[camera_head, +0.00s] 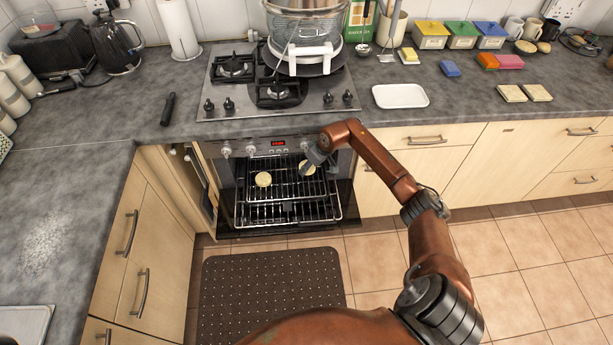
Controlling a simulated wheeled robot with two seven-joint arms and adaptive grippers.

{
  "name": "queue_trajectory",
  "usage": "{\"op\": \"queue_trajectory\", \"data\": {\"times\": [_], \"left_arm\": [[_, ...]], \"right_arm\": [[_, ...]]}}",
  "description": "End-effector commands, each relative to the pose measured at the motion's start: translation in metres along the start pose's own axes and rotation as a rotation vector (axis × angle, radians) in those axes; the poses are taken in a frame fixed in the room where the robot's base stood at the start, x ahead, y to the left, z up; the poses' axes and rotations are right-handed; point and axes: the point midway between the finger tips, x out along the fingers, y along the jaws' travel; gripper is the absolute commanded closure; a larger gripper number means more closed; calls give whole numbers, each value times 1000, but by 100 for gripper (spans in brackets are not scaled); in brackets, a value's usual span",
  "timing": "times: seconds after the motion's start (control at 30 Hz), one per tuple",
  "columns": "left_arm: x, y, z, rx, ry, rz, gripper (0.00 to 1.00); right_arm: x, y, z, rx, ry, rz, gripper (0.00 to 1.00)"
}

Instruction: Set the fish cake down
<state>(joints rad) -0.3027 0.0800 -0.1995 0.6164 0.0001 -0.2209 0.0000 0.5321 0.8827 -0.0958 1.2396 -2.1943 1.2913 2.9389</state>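A round, pale golden fish cake (304,169) is at the fingertips of my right gripper (311,163), over the right part of the oven rack (285,189). The fingers partly cover it and look shut on it. Whether the cake touches the rack is too small to tell. A second round fish cake (263,179) lies on the left part of the rack, apart from the gripper. The rack sits at the open oven (230,185) under the hob. My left gripper is not in view.
The hob (215,95) bears a large pot with a glass steamer (305,20). A white tray (400,96) and several sponges lie on the counter to the right. A black-handled tool (168,109) lies left of the hob. A dark mat (270,290) covers the floor before the oven.

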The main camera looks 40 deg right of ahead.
Motion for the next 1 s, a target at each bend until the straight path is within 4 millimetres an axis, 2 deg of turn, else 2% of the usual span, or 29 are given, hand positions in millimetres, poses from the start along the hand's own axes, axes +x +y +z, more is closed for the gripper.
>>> {"op": "queue_trajectory", "data": {"times": [0.03,0.1,0.37,0.57,0.63,0.77,1.0], "left_arm": [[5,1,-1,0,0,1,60],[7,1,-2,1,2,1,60],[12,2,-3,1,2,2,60],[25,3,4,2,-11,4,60],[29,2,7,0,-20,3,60],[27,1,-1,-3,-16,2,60],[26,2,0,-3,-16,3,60]], "right_arm": [[4,5,-7,3,1,-1,78],[15,3,2,0,-2,-2,78],[29,2,8,-1,0,-3,78],[62,2,22,1,-3,-3,78],[69,6,19,0,0,-2,78],[68,8,17,-1,1,-1,78],[68,8,17,-1,1,-1,78]]}}
